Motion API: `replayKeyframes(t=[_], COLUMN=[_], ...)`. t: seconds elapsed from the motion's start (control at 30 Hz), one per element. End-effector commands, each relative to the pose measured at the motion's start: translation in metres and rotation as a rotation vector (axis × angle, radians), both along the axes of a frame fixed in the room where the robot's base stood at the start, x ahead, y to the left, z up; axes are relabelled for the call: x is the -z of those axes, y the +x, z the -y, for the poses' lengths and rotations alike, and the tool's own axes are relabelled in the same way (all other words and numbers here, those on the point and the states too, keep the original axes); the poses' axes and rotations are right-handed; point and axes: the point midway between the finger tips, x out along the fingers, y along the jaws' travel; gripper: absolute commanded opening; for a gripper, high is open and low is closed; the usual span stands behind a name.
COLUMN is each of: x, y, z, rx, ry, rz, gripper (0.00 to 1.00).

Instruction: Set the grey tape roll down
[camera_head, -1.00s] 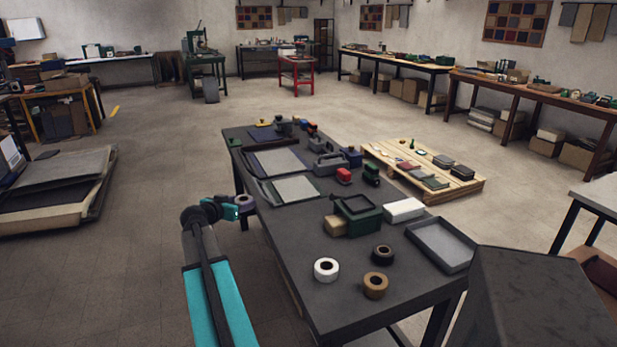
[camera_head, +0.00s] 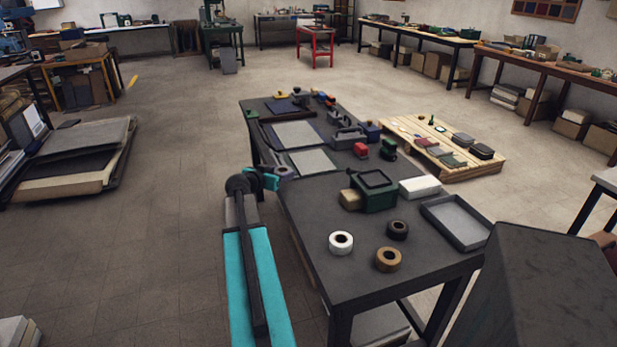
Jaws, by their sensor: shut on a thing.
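The grey tape roll (camera_head: 288,172) is held at the tip of my arm, at the left edge of the dark worktable (camera_head: 335,262). My gripper (camera_head: 281,176) is shut on it, and my teal wrist partly covers the roll. I cannot tell whether the roll touches the table or hangs above its edge. On the near part of the table lie a white tape roll (camera_head: 341,242), a brown tape roll (camera_head: 388,259) and a black tape roll (camera_head: 398,229).
Bare tabletop lies left of the white roll. A pallet (camera_head: 470,165) stands beyond on the floor.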

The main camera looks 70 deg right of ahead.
Motion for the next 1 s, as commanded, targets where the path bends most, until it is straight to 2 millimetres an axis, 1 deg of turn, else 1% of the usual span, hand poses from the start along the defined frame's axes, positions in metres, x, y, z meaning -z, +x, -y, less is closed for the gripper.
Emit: replayKeyframes(t=[0.03,0.3,0.4,0.5,0.6,1.0], x=[-0.001,0.003,0.005,0.007,0.008,0.008], y=[-0.009,-0.049,-0.062,-0.071,-0.075,-0.077], z=[0.005,0.031,0.039,0.046,0.048,0.050], rx=[0.003,0.003,0.003,0.002,0.001,0.001], ry=[0.001,0.001,0.002,0.001,0.001,0.000], rz=[-0.001,0.000,0.000,0.000,0.001,0.001], gripper=[0.29,0.29,0.29,0.29,0.29,0.29])
